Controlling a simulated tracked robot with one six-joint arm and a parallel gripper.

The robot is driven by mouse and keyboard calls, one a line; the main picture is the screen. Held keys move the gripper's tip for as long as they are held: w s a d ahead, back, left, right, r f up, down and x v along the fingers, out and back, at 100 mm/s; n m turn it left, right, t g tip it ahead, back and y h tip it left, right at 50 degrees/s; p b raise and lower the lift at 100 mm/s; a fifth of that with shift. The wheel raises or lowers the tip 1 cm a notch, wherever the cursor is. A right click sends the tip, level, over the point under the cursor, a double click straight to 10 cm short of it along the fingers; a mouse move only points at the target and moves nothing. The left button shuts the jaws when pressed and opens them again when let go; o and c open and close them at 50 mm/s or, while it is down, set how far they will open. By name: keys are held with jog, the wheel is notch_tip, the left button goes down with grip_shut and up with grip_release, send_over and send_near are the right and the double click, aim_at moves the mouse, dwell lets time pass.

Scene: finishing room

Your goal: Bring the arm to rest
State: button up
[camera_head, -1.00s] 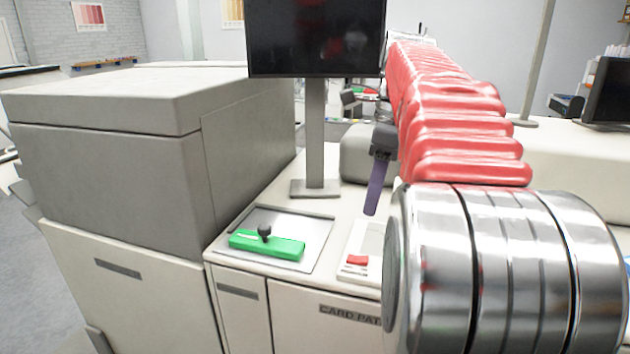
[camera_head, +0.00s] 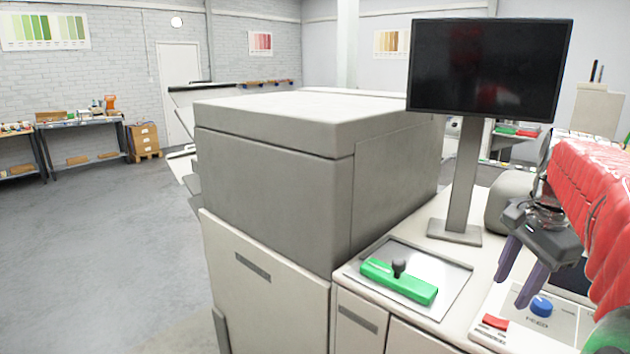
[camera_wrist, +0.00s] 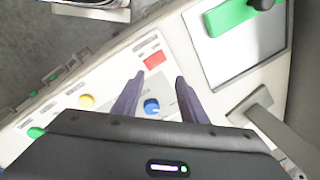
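My gripper (camera_head: 521,272) hangs from my red-sleeved arm at the right of the head view, its two purple fingers spread apart and pointing down above the control panel (camera_head: 570,322). In the wrist view the gripper (camera_wrist: 158,85) is open, with nothing between the fingertips. A blue knob (camera_head: 541,306) on the panel shows between and below the fingers in the wrist view (camera_wrist: 152,106). A red button (camera_head: 495,321) lies beyond the fingertips there (camera_wrist: 154,60).
A green bar with a black knob (camera_head: 398,283) lies on a metal plate (camera_head: 447,277) left of the panel. A black monitor (camera_head: 488,70) stands on a post behind. A large grey machine (camera_head: 270,190) fills the middle. Open floor (camera_head: 100,230) lies to the left.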

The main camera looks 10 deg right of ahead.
jog(key=s+a+f+n+t, duration=0.1)
jog(key=s+a+f+n, duration=0.2)
jog(key=a+n, duration=0.3)
jog(key=s+a+f+n+t, duration=0.1)
jog(key=s+a+f+n, duration=0.2)
jog(key=a, duration=1)
jog(key=s+a+f+n+t, duration=0.1)
jog(key=s+a+f+n, duration=0.2)
jog(key=a+n, duration=0.6)
jog(key=shift+s+a+f+t, duration=0.25)
jog(key=shift+s+f+t, duration=0.1)
jog(key=shift+f, duration=0.3)
